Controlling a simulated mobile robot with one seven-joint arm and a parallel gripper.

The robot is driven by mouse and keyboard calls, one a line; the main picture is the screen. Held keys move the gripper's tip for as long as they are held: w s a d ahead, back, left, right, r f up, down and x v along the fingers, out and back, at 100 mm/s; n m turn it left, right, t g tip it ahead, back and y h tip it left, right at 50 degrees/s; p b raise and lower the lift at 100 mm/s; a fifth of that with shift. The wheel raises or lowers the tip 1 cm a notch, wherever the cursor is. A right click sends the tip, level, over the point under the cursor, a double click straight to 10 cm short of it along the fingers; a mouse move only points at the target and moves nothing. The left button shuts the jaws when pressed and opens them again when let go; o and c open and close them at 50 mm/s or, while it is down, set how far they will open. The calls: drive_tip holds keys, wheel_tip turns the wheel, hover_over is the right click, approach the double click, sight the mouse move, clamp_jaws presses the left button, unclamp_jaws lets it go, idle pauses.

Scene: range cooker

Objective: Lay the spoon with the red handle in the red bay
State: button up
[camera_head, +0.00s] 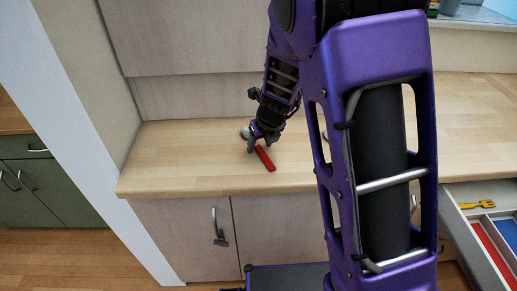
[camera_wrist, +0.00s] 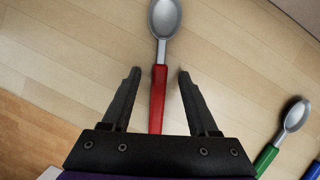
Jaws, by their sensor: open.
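The spoon with the red handle (camera_wrist: 157,100) lies on the wooden worktop, its grey bowl pointing away from my gripper in the wrist view. In the head view its red handle (camera_head: 265,158) shows just below my gripper (camera_head: 262,138). In the wrist view my gripper (camera_wrist: 158,76) is open, with one finger on each side of the handle and gaps between. I cannot tell how far the fingertips are above the worktop. The red bay (camera_head: 494,252) is in the open drawer at the lower right in the head view.
The drawer also has a blue bay (camera_head: 508,232) and a compartment with a yellow-handled utensil (camera_head: 477,205). A green-handled spoon (camera_wrist: 267,156) lies to the right in the wrist view. My arm hides part of the worktop (camera_head: 180,165); its left part is clear.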

drive_tip(key=shift+f, duration=0.25)
drive_tip(key=shift+c, duration=0.2)
clamp_jaws()
idle(0.3)
